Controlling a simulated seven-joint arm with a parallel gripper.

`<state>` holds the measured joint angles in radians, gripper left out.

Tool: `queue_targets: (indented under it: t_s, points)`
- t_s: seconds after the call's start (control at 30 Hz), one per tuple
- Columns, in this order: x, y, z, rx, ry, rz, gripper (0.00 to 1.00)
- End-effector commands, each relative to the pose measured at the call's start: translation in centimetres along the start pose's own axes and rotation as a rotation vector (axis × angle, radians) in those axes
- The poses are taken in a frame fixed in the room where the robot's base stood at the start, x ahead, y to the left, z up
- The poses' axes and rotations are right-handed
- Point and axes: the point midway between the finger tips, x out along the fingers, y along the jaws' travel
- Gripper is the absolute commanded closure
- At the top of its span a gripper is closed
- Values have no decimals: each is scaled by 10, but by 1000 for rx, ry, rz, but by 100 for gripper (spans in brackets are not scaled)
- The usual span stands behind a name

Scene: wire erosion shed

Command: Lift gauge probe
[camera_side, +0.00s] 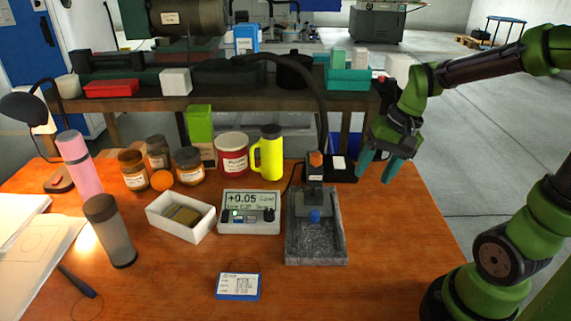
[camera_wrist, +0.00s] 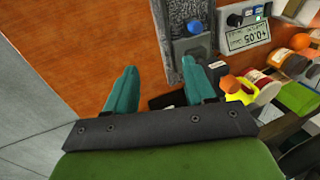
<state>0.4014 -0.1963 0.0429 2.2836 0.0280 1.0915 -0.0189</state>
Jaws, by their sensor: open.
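The gauge stand has a grey stone base (camera_side: 316,245) on the wooden table, with a dark post topped by an orange knob (camera_side: 315,158). A blue piece (camera_side: 314,215) sits on the base under the post; the probe itself is too small to make out. The gauge readout (camera_side: 249,210) beside it shows +0.05. My gripper (camera_side: 384,172) is open and empty, above the table's right edge, to the right of the stand and apart from it. In the wrist view, my gripper's teal fingers (camera_wrist: 160,88) are spread, with the grey base (camera_wrist: 185,30) beyond them and the blue piece (camera_wrist: 194,26) on it.
A yellow flask (camera_side: 268,153), a red-and-white tin (camera_side: 232,155) and several jars stand behind the readout. A white open box (camera_side: 180,217) is left of it. A blue-edged card block (camera_side: 238,286) lies in front.

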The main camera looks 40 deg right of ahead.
Motion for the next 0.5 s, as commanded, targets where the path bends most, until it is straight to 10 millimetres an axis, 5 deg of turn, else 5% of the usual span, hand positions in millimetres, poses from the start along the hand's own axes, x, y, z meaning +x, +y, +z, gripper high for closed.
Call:
queue_targets:
  t_s: [0.27,0.5]
  points:
    - [43,31,-47,446,-433,-41,46]
    - [62,50,-92,811,-841,-253,46]
